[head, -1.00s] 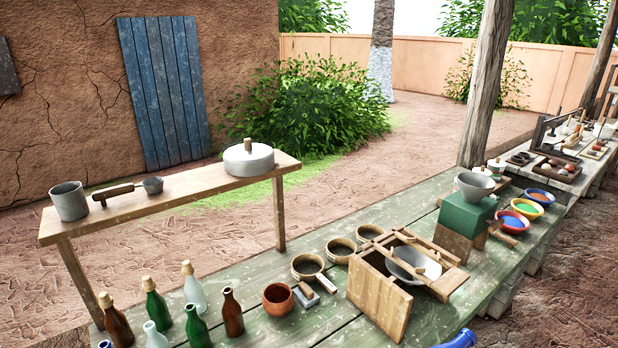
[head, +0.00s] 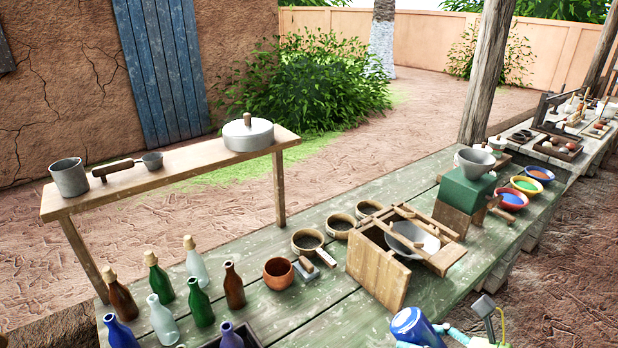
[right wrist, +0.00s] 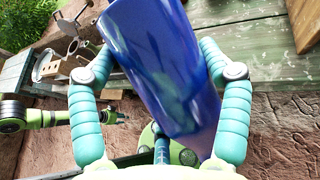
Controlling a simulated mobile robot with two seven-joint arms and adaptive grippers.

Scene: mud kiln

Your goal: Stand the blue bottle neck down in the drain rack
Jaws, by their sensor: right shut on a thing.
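My right gripper (right wrist: 160,75) is shut on a blue bottle (right wrist: 165,70), with one turquoise finger on each side. In the head view the bottle (head: 411,327) is tilted at the bottom edge, above the table's front side, with my right gripper (head: 452,335) beside it. Its neck is not clearly visible.
Several brown, green and clear bottles (head: 198,303) stand at the table's left. A clay bowl (head: 279,273), round sieves (head: 307,241) and a wooden frame with a metal bowl (head: 380,270) stand behind. The green table (head: 330,308) is bare between the dark frame and the held bottle.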

